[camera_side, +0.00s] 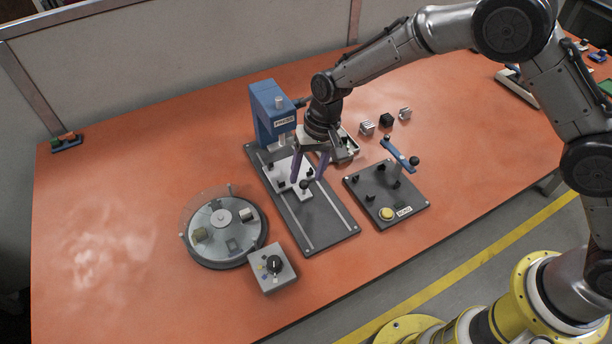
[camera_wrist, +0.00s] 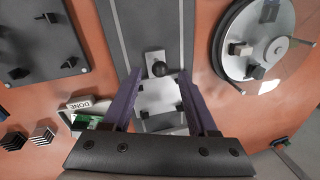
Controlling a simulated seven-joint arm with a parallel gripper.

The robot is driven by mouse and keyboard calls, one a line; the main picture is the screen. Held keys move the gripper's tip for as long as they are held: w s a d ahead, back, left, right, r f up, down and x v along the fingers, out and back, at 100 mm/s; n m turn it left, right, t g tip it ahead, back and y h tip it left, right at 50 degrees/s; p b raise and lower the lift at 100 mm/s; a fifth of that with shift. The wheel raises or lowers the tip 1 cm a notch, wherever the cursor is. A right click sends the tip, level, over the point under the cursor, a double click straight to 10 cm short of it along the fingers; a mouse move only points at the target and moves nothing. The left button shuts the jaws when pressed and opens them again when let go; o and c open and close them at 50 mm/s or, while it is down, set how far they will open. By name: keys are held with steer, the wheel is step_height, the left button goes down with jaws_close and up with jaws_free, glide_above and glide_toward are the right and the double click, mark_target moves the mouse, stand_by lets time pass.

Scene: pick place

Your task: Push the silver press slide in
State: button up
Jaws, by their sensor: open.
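The wrist view also shows the open gripper (camera_wrist: 161,74). I cannot tell whether a finger touches the knob.
A round dial table (camera_side: 225,252) and a knob box (camera_side: 272,266) stand left. A dark fixture board (camera_side: 402,210) with a blue lever (camera_side: 398,153) stands right. A DONE tray (camera_side: 346,152) and small cubes (camera_side: 386,120) lie behind.

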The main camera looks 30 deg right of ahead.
step_height(320, 180, up, 11)
steer(key=d, duration=0.2)
steer(key=shift+s+r, duration=0.2)
steer(key=shift+d, duration=0.1)
steer(key=a+f+m, duration=0.1)
steer(key=f+m, duration=0.2)
steer(key=f, duration=0.1)
steer(key=a+f+m+t, duration=0.1)
steer(key=f+m, duration=0.2)
steer(key=f, duration=0.2)
steer(key=f+m+h, duration=0.1)
steer(key=f+m, duration=0.2)
steer(key=f, duration=0.1)
steer(key=shift+w+a+f, duration=0.15)
steer(key=shift+a+f, duration=0.2)
steer(key=shift+a, duration=0.05)
stand_by(0.4)
jaws_close()
